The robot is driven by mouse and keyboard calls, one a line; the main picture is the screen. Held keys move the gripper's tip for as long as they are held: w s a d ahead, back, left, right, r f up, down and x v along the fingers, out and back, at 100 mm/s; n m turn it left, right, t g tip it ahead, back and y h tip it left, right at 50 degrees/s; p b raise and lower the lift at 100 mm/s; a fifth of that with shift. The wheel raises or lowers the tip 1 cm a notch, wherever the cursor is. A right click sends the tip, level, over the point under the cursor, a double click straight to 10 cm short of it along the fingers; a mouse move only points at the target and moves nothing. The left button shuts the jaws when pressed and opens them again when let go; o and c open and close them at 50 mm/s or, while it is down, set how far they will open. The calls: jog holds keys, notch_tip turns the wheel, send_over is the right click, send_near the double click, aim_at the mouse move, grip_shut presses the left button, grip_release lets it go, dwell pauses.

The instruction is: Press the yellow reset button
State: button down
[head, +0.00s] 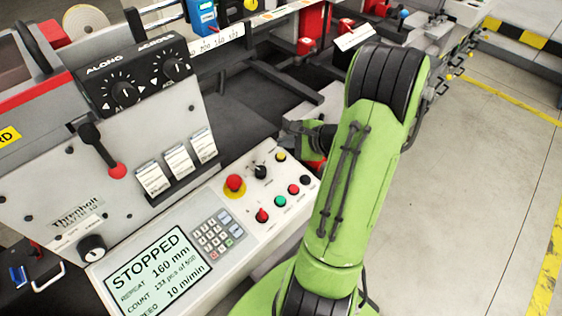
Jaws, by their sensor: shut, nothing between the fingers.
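The yellow button (280,156) is a small round cap at the far edge of the slanted white control panel (225,225). It sits beyond a black knob and nothing covers it. My gripper (288,126) is dark and shows small at the left of my green arm, beyond the yellow button in the picture. It looks shut and empty, and apart from the button. My arm hides part of the gripper's wrist side.
A red mushroom button on a yellow ring (236,184), a black knob (260,171), a green button (280,201) and red and black buttons share the panel. A keypad (217,233) and a display (158,271) reading STOPPED lie nearer. Open floor (480,190) is at right.

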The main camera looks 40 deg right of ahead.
aim_at(285, 162)
jog(key=shift+w+f+b, duration=0.2)
jog(key=shift+f+b, duration=0.45)
jog(key=shift+f, duration=0.8)
dwell(0.7)
jog(key=shift+f, duration=0.4)
jog(key=shift+w+f+b, duration=0.1)
jog(key=shift+f+b, duration=0.35)
jog(key=shift+b, duration=0.15)
dwell(0.3)
jog(key=shift+r, duration=0.1)
jog(key=shift+r+p, duration=0.8)
jog(key=shift+p, duration=0.05)
jog(key=r+p, duration=0.2)
jog(key=s+r+p, duration=0.1)
jog(key=r+p, duration=0.1)
jog(key=r, duration=0.1)
